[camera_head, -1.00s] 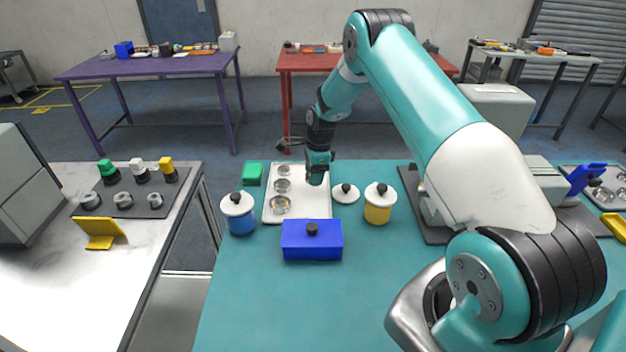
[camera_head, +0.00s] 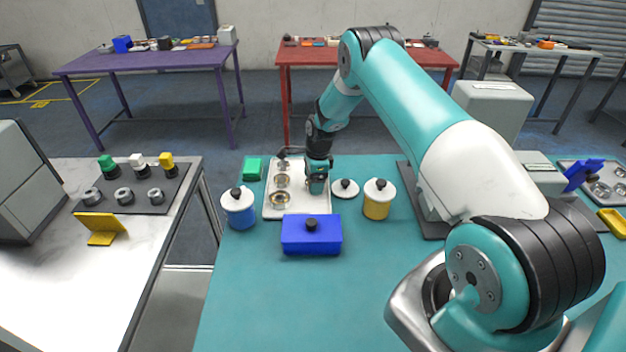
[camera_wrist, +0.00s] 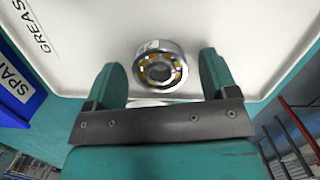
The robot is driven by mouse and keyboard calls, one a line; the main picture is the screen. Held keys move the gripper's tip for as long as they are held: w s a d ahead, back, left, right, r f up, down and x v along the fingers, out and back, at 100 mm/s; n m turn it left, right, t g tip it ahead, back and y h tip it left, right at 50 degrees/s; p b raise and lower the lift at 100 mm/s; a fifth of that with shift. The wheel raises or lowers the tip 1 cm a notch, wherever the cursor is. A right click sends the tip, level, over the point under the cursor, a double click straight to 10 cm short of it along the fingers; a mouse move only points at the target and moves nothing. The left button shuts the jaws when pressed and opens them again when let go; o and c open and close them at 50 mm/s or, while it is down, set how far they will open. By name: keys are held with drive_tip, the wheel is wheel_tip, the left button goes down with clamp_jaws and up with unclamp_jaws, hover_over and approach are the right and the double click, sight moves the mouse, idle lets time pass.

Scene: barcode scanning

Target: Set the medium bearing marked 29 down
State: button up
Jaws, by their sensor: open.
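The bearing (camera_wrist: 161,68) is a silver ring with yellow-orange parts inside, seen in the wrist view lying on a white tray. Its marking cannot be read. In the head view my gripper (camera_head: 317,188) is low over the right side of the white tray (camera_head: 296,210), and the bearing there is mostly hidden by the gripper. Several other silver bearings, one of them the nearest bearing (camera_head: 280,199), lie in the tray's left column.
A blue box (camera_head: 311,240) stands in front of the tray. A blue jar (camera_head: 238,212) is at its left, a yellow jar (camera_head: 377,206) and a white lid (camera_head: 345,189) at its right. A green block (camera_head: 253,168) lies behind left. The teal table's front is clear.

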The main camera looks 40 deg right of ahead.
wheel_tip(320, 180, up, 12)
drive_tip(key=d+b, duration=0.1)
drive_tip(key=b, duration=0.2)
drive_tip(key=s+a+r+n, duration=0.5)
drive_tip(key=a+r+n, duration=0.3)
drive_tip(key=a+r, duration=0.25)
drive_tip(key=s+a+r+n+y, duration=0.1)
drive_tip(key=s+a+r+n, duration=0.3)
drive_tip(key=s+a+n, duration=0.4)
drive_tip(key=s+a+r+n+y, duration=0.1)
drive_tip(key=s+a+r+n, duration=0.45)
drive_tip(key=s, duration=0.45)
drive_tip(key=s+a+n+y, duration=0.1)
drive_tip(key=s+a+n, duration=0.3)
drive_tip(key=s+n, duration=0.4)
drive_tip(key=s, duration=0.5)
drive_tip(key=shift+f+g, duration=0.15)
drive_tip(key=shift+g, duration=0.15)
drive_tip(key=shift+a, duration=0.1)
wheel_tip(320, 180, down, 2)
drive_tip(key=b, duration=0.2)
drive_tip(key=shift+f+b, duration=0.2)
drive_tip(key=shift+b, duration=0.2)
